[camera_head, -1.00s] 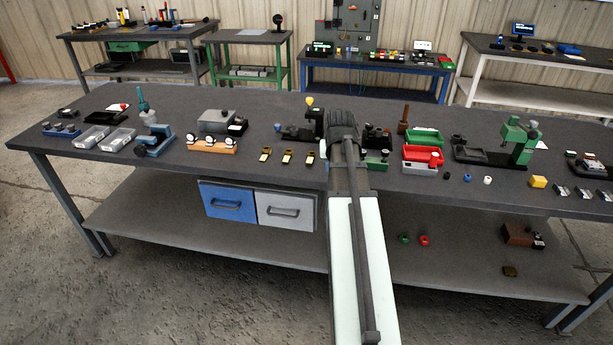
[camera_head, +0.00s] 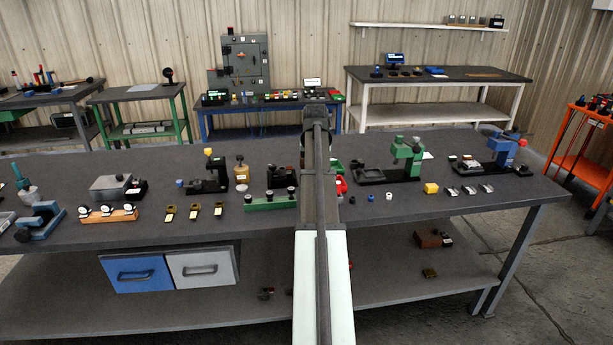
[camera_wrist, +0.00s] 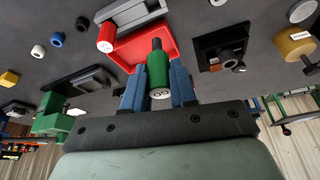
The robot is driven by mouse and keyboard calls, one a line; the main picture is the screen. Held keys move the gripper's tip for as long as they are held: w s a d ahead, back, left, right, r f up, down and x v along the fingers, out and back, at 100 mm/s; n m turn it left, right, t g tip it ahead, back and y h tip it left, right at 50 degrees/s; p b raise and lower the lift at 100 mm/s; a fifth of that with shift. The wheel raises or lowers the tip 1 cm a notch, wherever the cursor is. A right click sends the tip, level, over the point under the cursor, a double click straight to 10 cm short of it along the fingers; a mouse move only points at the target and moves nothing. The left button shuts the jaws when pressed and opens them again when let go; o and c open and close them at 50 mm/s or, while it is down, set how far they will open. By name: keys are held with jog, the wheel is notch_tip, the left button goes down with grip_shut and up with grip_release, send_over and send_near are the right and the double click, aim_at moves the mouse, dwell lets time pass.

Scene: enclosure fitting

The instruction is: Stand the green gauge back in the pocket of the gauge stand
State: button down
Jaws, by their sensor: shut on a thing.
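My gripper (camera_wrist: 158,90) is shut on the green gauge (camera_wrist: 157,70), a green cylinder with a black neck and a pale, marked end face. It sits between two blue fingers, above a red bin (camera_wrist: 130,50). In the head view my arm hides the gauge and fingertips. A dark fixture (camera_wrist: 220,45) with a raised black block stands right of the gauge in the wrist view. It also shows left of my arm in the head view (camera_head: 282,177). It may be the gauge stand; I cannot make out its pocket.
A red cylinder (camera_wrist: 105,36) stands by the red bin. A green press (camera_head: 402,160) and yellow cube (camera_head: 431,188) are right of my arm in the head view. A brass cylinder (camera_wrist: 293,42) and green block with black knobs (camera_head: 270,201) are left. The bench front has clear patches.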

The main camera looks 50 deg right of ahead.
jog(key=shift+s+a+f+m, duration=0.15)
jog(key=shift+s+a+m, duration=0.1)
jog(key=shift+m, duration=0.05)
jog(key=shift+f, duration=0.1)
jog(key=shift+f, duration=2.8)
jog(key=shift+f, duration=1.65)
jog(key=c, duration=0.8)
grip_release()
jog(key=shift+r, duration=0.15)
jog(key=v, duration=1.3)
jog(key=shift+a+r, duration=0.15)
jog(key=shift+r, duration=0.1)
